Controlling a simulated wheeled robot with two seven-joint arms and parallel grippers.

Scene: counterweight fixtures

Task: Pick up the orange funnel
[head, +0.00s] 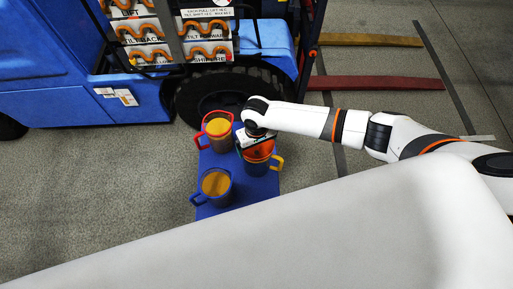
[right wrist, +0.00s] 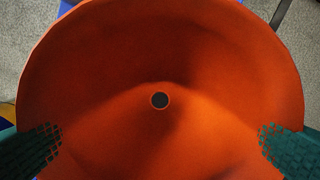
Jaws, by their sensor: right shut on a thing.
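The orange funnel (head: 259,152) is in the head view under my right gripper (head: 254,138), at the mug with the yellow handle (head: 261,167). I cannot tell whether it rests in that mug or is just above it. In the right wrist view the wide bowl of the funnel (right wrist: 160,60) fills most of the picture, with a dark hole at its centre. The two dark green fingers of my right gripper (right wrist: 161,145) are on opposite sides of the bowl, shut on it. My left gripper is not in view.
A mug with a red handle (head: 217,138) and one with a blue handle (head: 214,194) stand on the blue platform (head: 259,190), close to the funnel. A blue forklift (head: 60,60) is behind. Open floor (head: 110,195) lies to the left.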

